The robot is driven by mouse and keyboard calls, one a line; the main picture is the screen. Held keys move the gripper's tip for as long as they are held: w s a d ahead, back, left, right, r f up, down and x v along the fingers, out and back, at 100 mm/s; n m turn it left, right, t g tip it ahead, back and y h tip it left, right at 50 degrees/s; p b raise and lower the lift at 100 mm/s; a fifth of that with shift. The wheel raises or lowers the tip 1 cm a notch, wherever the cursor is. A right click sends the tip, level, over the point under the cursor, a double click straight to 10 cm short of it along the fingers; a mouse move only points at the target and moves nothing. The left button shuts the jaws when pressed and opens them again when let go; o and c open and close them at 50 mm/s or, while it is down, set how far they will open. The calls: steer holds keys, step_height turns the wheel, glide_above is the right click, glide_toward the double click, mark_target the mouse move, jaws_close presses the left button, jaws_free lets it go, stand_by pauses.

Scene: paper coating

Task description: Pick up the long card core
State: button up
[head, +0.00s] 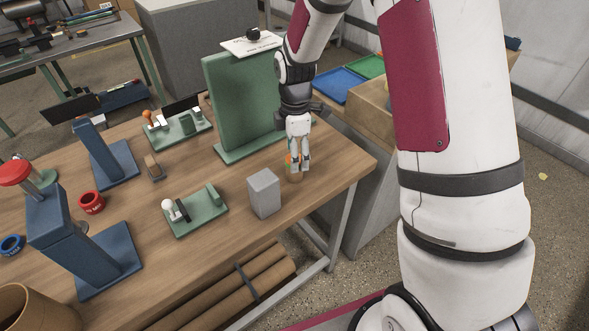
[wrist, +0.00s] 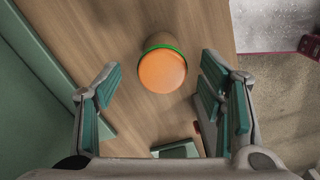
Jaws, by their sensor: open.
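A short-looking upright cylinder with a brown card-like side, a green band and an orange top (wrist: 162,70) stands on the wooden table in the wrist view; it is likely the long card core, though its length is foreshortened. In the head view its brown side (head: 294,177) shows under my gripper, partly hidden by the fingers. My gripper (head: 299,166) points down over it near the table's right edge. In the wrist view my gripper (wrist: 160,88) is open, with the cylinder between the lines of the fingers and a gap on each side. I cannot tell its exact height above the top.
A green upright panel (head: 240,100) stands close behind and left of my gripper. A grey block (head: 264,193) and a green fixture (head: 197,212) stand in front. Blue stands (head: 70,240) are at the left. Strapped brown tubes (head: 240,290) lie below the tabletop.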

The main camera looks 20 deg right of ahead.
step_height(320, 180, down, 5)
steer(key=shift+s+a+f+p, duration=0.1)
steer(key=shift+p, duration=0.3)
steer(key=c, duration=1.2)
